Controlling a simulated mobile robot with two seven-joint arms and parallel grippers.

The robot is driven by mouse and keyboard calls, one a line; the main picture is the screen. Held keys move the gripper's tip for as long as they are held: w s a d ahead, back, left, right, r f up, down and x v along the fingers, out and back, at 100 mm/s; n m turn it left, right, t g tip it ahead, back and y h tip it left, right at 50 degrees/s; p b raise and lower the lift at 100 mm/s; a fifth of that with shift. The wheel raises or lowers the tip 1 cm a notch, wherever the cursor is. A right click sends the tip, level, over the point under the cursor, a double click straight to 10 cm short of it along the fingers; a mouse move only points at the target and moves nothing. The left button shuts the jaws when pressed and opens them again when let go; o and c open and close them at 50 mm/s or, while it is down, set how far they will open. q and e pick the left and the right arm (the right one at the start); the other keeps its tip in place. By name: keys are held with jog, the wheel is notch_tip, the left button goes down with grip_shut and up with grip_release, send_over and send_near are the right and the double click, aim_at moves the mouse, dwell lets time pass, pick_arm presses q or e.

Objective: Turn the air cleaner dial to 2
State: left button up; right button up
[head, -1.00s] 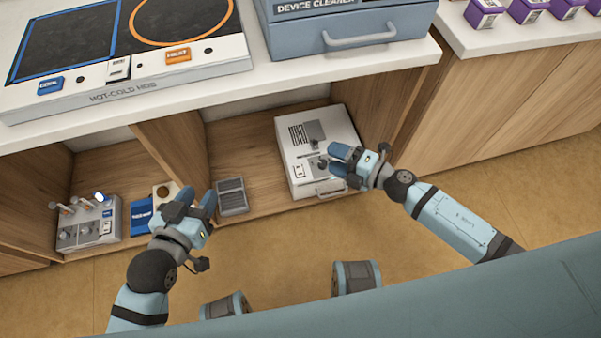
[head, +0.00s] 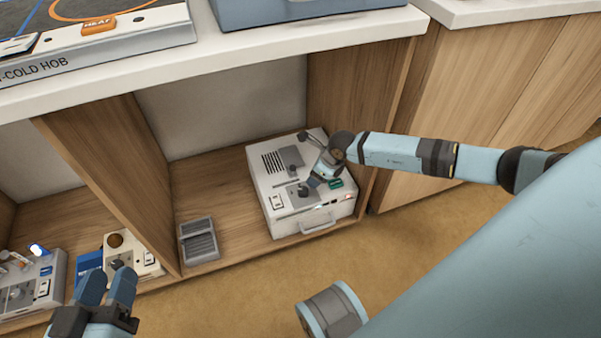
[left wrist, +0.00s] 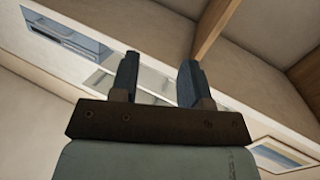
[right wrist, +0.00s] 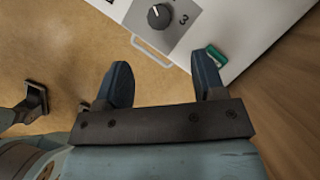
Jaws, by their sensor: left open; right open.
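A white box with a vent grille (head: 260,176), which I take for the air cleaner, sits in the lower shelf bay. Its dark round dial (right wrist: 159,16) is on a grey panel with a "3" beside it in the right wrist view. The dial's pointer setting is not clear to me. My right gripper (head: 315,181) is open over the box's front part, and its fingers (right wrist: 163,75) are apart from the dial in the right wrist view. My left gripper (head: 107,280) is open and empty at the lower left, in front of the shelf.
A green piece (right wrist: 216,54) is on the box's edge near my right fingers. A front handle (head: 318,224) sticks out of the box. A grey slotted tray (head: 199,241) stands left of it. Wooden dividers (head: 110,150) and the counter (head: 225,60) bound the bay.

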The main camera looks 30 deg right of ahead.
aim_at(303, 190)
jog(key=b+x, duration=0.4)
jog(key=x, duration=0.6)
jog(key=shift+a+f+b, duration=0.15)
jog(key=shift+b, duration=0.15)
jog(key=shift+w+f, duration=0.15)
jog(key=shift+f, duration=0.15)
jog(key=shift+w+a+f, duration=0.1)
jog(key=shift+f, duration=0.1)
pick_arm(q)
jog(key=w+m, duration=0.1)
jog(key=a+m+t, duration=0.1)
jog(key=w+m+h, duration=0.1)
jog(key=shift+w+a+r+m+t, duration=0.3)
jog(key=shift+a+r+m+t, duration=0.05)
jog(key=shift+m+t, duration=0.05)
pick_arm(e)
jog(key=c, duration=0.9)
jog(key=shift+r, duration=0.1)
